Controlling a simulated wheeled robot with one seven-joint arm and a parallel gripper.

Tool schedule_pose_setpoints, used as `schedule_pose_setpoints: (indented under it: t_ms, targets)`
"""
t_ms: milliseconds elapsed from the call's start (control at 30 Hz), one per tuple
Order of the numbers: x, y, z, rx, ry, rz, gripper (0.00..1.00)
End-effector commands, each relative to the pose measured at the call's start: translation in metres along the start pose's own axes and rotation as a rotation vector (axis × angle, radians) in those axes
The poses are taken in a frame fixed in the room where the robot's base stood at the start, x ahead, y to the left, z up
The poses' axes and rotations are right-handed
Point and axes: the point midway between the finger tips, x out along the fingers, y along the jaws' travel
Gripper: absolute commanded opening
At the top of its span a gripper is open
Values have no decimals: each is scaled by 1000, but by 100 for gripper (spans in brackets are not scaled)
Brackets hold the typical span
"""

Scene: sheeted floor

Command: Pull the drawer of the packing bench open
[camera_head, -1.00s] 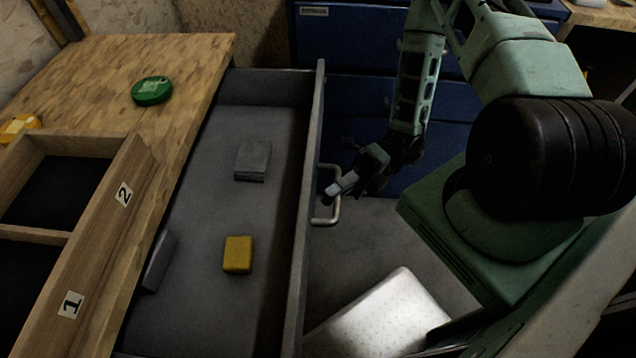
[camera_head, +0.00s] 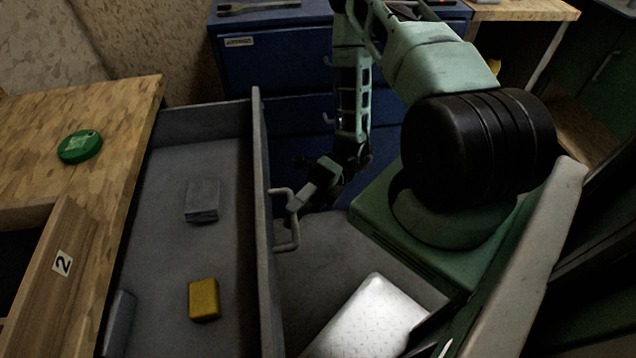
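The packing bench (camera_head: 112,130) has a speckled wooden top at the left. Its grey drawer (camera_head: 170,255) stands pulled well out to the right of the bench top. In the drawer lie a grey block (camera_head: 202,200), a yellow block (camera_head: 204,299) and a dark grey piece (camera_head: 119,322) by the bench side. The drawer's bar handle (camera_head: 294,232) is on the outer face of its front panel. My gripper (camera_head: 296,204) is at the handle, its fingertips close to the bar. Whether the fingers are closed on the bar is too small and dark to tell.
A green round tin (camera_head: 80,147) and a wooden divided tray (camera_head: 52,270) marked 2 are on the bench. A blue cabinet (camera_head: 270,60) stands behind, with a wrench (camera_head: 258,7) on top. A wooden table (camera_head: 525,10) is at the back right.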

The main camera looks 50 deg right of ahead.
Motion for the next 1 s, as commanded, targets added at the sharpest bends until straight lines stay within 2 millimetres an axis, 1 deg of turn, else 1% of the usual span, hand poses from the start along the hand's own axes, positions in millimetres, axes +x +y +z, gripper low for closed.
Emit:
schedule_pose_setpoints:
  t_ms: [400, 500, 600, 700, 800, 1000]
  targets:
    - [-95, -2, 0, -3, -3, -6, 34]
    - [-117, -2, 0, -2, -3, -7, 34]
    - [-135, -1, 0, -2, -1, -6, 34]
    - [-149, -1, 0, -1, -2, -5, 34]
    - [-157, -1, 0, -1, -1, -4, 34]
    - [-162, 0, 0, 0, -1, -2, 34]
